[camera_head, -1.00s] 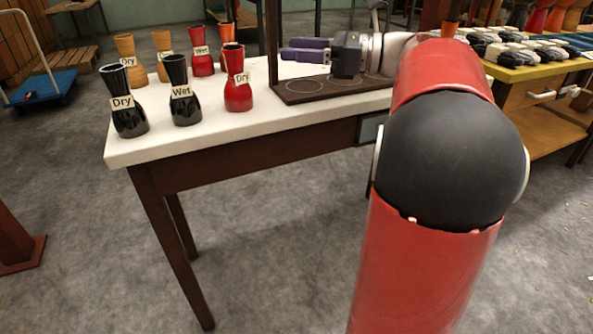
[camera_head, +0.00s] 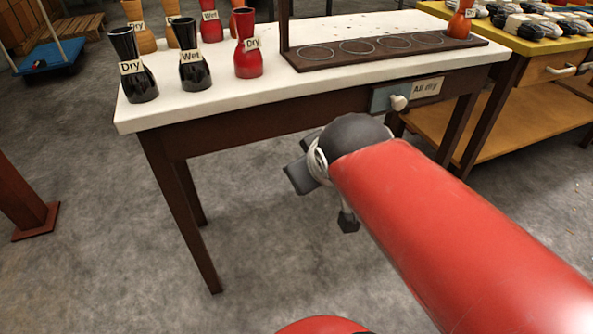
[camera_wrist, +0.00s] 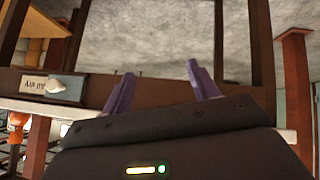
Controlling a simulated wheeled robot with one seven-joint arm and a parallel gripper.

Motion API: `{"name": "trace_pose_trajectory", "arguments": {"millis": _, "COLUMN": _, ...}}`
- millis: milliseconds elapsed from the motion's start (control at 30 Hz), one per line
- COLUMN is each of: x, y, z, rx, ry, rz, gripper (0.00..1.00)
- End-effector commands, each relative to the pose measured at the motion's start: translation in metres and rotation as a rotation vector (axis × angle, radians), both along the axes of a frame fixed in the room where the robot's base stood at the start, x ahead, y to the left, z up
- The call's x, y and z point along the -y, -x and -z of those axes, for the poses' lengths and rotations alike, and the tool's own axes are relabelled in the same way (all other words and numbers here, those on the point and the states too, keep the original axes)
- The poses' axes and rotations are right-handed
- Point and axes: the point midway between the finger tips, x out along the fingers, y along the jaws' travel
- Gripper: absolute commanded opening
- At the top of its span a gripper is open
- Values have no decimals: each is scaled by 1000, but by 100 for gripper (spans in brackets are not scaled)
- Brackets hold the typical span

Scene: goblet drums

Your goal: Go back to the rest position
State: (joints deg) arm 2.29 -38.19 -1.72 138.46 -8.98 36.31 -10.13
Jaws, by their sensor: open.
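My gripper (camera_wrist: 160,88) shows in the wrist view as two purple fingers spread apart with nothing between them. Beyond them are the table's dark front and grey floor, seen upside down. In the head view my red arm comes in from the lower right and bends at a dark joint in front of the table. The gripper's fingers cannot be made out there. The white-topped table (camera_head: 290,95) lies behind the arm. Its drawer (camera_head: 390,97) has a pale knob and an "All dry" label, and looks shut.
Black drums (camera_head: 137,82) and a red drum (camera_head: 248,60) with Dry or Wet tags stand at the table's left. A dark rack (camera_head: 325,62) with ring marks holds an orange drum (camera_head: 460,20). A yellow-topped table (camera_head: 500,35) stands right. Floor in front is clear.

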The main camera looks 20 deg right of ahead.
Motion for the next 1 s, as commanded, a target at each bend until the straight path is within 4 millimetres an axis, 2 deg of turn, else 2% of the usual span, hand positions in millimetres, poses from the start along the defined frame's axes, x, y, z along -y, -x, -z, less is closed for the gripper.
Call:
{"name": "trace_pose_trajectory", "arguments": {"millis": 33, "x": -13, "y": 21, "z": 17, "rx": -71, "ry": -79, "rz": 35, "gripper": 60}}
{"name": "trace_pose_trajectory", "arguments": {"millis": 100, "x": -27, "y": 44, "z": 35, "rx": -157, "ry": -163, "rz": 78, "gripper": 60}}
{"name": "trace_pose_trajectory", "arguments": {"millis": 200, "x": -38, "y": 64, "z": 48, "rx": -229, "ry": -227, "rz": 115, "gripper": 60}}
{"name": "trace_pose_trajectory", "arguments": {"millis": 300, "x": -41, "y": 69, "z": 52, "rx": -253, "ry": -246, "rz": 128, "gripper": 60}}
{"name": "trace_pose_trajectory", "arguments": {"millis": 500, "x": -40, "y": 69, "z": 51, "rx": -252, "ry": -244, "rz": 128, "gripper": 60}}
{"name": "trace_pose_trajectory", "arguments": {"millis": 667, "x": -40, "y": 69, "z": 34, "rx": -251, "ry": -244, "rz": 127, "gripper": 60}}
{"name": "trace_pose_trajectory", "arguments": {"millis": 900, "x": -40, "y": 68, "z": -17, "rx": -250, "ry": -243, "rz": 127, "gripper": 60}}
{"name": "trace_pose_trajectory", "arguments": {"millis": 1000, "x": -40, "y": 68, "z": -19, "rx": -250, "ry": -242, "rz": 127, "gripper": 60}}
